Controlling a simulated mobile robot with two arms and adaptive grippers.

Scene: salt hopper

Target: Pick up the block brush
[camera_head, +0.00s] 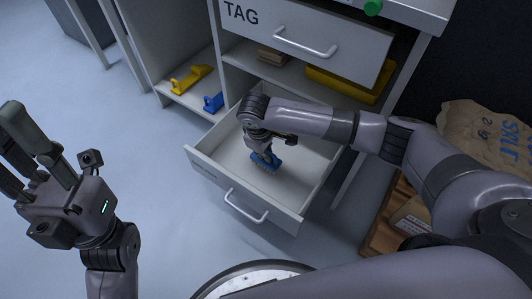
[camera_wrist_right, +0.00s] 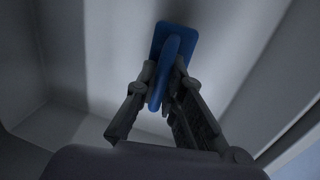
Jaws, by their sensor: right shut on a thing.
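The blue block brush (camera_head: 265,161) is inside the open lower drawer (camera_head: 240,197), near its middle. My right gripper (camera_head: 262,151) reaches down into the drawer from above and is shut on the brush's handle. In the right wrist view the brush (camera_wrist_right: 176,36) shows its flat blue block and its curved handle, which is between the two fingers of my right gripper (camera_wrist_right: 162,88). I cannot tell whether the brush touches the drawer floor. My left gripper (camera_head: 30,150) is raised at the left, empty, with its fingers spread apart.
The upper drawer labelled TAG (camera_head: 290,40) overhangs the shelf behind my right arm. A yellow tool (camera_head: 190,79) and a blue item (camera_head: 213,102) lie on the left shelf. A yellow tray (camera_head: 340,84) is on the right shelf. A sack (camera_head: 490,135) stands at the right. The floor at left is clear.

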